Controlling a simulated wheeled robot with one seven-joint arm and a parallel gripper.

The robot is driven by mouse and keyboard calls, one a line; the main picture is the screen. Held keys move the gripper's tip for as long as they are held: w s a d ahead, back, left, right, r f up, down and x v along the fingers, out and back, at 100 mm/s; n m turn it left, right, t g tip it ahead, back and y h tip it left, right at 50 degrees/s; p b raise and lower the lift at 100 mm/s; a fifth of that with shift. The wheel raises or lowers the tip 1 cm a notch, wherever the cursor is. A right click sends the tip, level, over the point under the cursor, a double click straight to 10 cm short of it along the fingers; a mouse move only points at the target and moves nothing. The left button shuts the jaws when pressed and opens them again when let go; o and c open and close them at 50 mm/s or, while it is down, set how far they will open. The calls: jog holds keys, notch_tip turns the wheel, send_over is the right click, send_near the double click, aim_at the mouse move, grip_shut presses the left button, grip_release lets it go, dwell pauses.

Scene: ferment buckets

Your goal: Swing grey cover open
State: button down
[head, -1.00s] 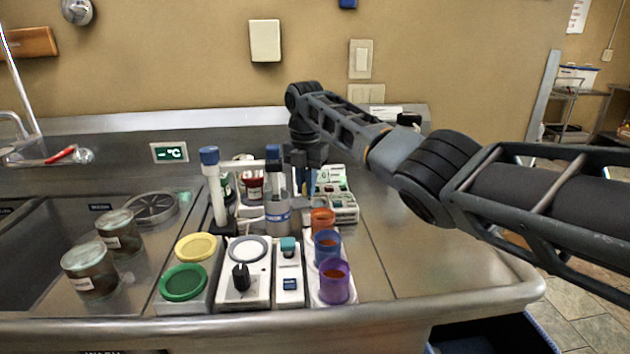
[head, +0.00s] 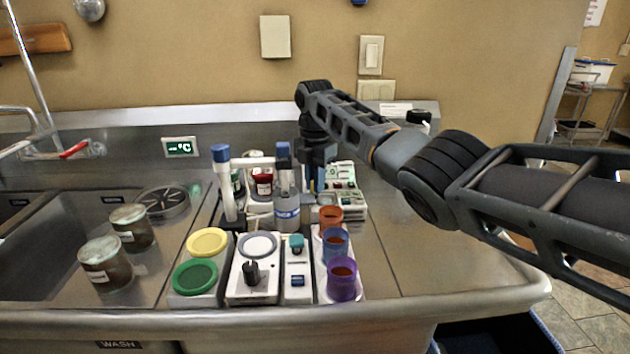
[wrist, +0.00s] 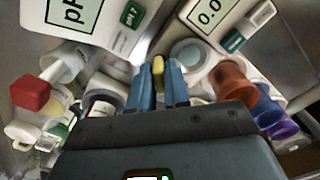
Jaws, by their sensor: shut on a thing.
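My gripper (wrist: 158,88) points down among the bench items; its blue fingers are shut on a small pale yellow piece (wrist: 158,68). In the head view my gripper (head: 318,178) is low behind the orange cup, its fingertips partly hidden. I cannot tell whether the yellow piece belongs to a grey cover. A grey-rimmed round disc (head: 258,246) lies flat on a white unit with a black knob. A pale round dish (wrist: 191,54) sits just right of my fingers in the wrist view. No hinged grey cover is clearly recognisable.
Orange (head: 331,217), blue (head: 335,245) and purple (head: 342,279) cups stand in a row at the front right. The steel bench (head: 430,250) is clear on the right.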

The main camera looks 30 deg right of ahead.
jog(key=c, duration=1.2)
grip_release()
jog(key=shift+r, duration=0.15)
jog(key=shift+r+b, duration=0.45)
jog(key=shift+r, duration=3.35)
